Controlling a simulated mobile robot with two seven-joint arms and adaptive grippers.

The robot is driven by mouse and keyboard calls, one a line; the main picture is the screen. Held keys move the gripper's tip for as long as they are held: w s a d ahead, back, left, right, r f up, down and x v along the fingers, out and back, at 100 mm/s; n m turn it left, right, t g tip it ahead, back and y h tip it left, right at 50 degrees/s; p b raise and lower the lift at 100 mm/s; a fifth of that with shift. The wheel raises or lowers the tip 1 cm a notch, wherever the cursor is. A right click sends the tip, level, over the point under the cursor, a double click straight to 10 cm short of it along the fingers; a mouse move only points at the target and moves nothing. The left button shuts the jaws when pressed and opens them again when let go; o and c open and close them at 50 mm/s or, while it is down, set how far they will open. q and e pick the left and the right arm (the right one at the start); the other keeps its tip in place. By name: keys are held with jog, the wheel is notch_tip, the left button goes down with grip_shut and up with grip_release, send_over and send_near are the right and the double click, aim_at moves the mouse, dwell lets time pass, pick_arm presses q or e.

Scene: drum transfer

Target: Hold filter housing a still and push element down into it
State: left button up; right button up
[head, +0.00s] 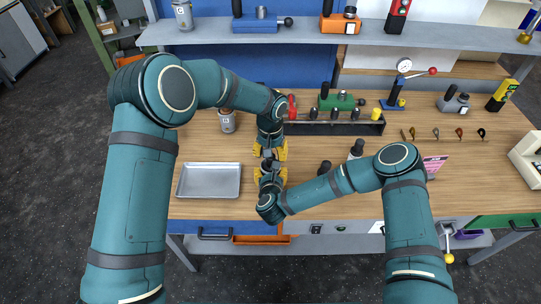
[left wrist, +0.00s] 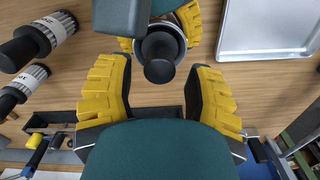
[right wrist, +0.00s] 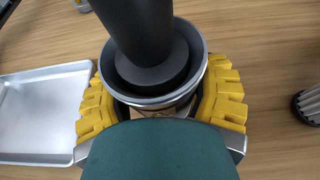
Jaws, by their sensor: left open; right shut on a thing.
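Filter housing a, a grey open-topped cup, stands upright between the fingers of my right gripper (head: 271,176); its rim shows in the right wrist view (right wrist: 198,55). The element shows as a black cap and thick black knob (right wrist: 142,35) inside the housing's mouth; its lower part is hidden. The knob also shows in the left wrist view (left wrist: 159,68). My right gripper is shut on the housing. My left gripper (head: 269,151) is open just over the housing, with its fingers (left wrist: 160,88) apart on either side and clear of the knob.
A bare metal tray (head: 208,181) lies left of the grippers. A labelled canister (head: 227,121) stands behind it. A black rack (head: 345,127) runs along the back. The bench's right front is fairly clear.

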pick_arm(q)
notch_tip(320, 180, up, 10)
jog(key=shift+r, duration=0.25)
jog(key=shift+s, duration=0.1)
pick_arm(e)
jog(key=o, duration=1.4)
jog(key=shift+s, duration=0.1)
